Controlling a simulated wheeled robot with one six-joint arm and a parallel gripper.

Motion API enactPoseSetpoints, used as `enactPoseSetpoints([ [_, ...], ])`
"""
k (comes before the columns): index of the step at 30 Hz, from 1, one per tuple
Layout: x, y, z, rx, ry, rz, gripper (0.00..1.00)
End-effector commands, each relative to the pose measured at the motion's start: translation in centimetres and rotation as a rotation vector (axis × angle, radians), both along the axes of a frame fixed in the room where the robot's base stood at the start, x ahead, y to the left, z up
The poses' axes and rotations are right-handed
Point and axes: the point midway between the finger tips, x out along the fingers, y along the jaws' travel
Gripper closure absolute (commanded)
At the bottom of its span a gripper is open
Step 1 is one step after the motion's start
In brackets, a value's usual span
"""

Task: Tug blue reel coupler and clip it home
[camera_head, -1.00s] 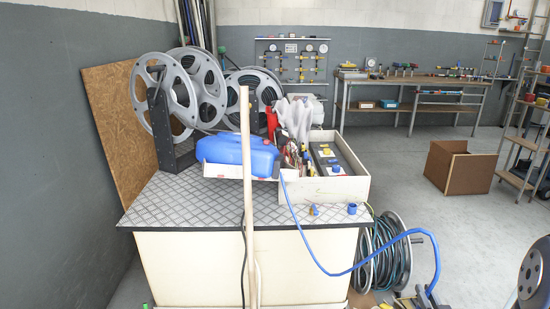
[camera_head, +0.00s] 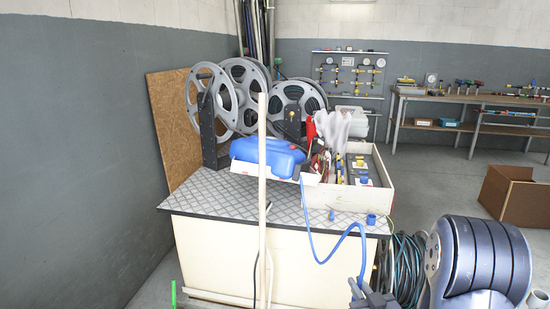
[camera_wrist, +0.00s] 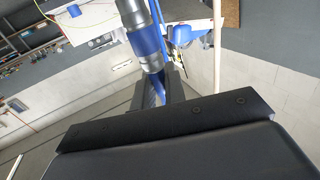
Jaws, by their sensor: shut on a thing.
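A metal coupler with a blue band (camera_wrist: 147,42) shows in the wrist view, with blue hose beside it. My gripper (camera_head: 370,295) is shut on the coupler end of the blue hose, low in front of the counter in the head view; the jaws hide part of it. Inside that box is a dark block with yellow and blue fittings (camera_head: 360,168). Two small blue pieces (camera_head: 371,219) lie on the counter's front edge. The hose's far end is hidden.
The counter (camera_head: 225,190) has a checkered top. Grey reels (camera_head: 210,100) and a blue container (camera_head: 265,153) stand on it. A pale upright pole (camera_head: 262,200) is in front. Dark coiled hose (camera_head: 407,260) lies right of the counter. Floor farther right holds a brown box (camera_head: 514,195).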

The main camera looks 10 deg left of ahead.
Motion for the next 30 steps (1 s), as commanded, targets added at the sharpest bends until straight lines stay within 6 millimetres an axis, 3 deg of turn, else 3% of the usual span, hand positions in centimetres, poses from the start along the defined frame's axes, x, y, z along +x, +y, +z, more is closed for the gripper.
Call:
enactPoseSetpoints([
  [17, -0.1, -0.1, 0.0, 0.000, -0.001, 0.000, 1.00],
  [30, -4.1, -3.1, -0.1, -0.001, -0.001, -0.004, 1.00],
])
